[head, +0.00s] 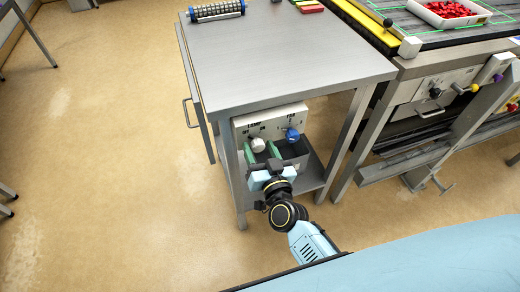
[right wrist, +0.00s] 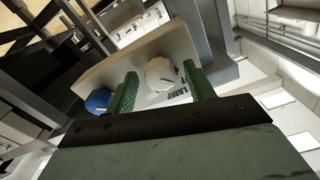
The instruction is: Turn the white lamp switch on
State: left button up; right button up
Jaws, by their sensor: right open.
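The white lamp switch (head: 258,144) is a round knob on a pale control panel (head: 272,119) under the front edge of the metal table. The panel carries the word LAMP above this knob. My right gripper (head: 261,152) is just in front of the panel, open, with its green fingers on either side of the white knob. My left gripper is not in view.
A blue fan knob (head: 292,134) sits right of the white one, and close beside a finger in the wrist view (right wrist: 98,101). Table legs (head: 352,135) flank the space.

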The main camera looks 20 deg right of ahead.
jog(key=c, duration=1)
jog(key=shift+o, duration=0.2)
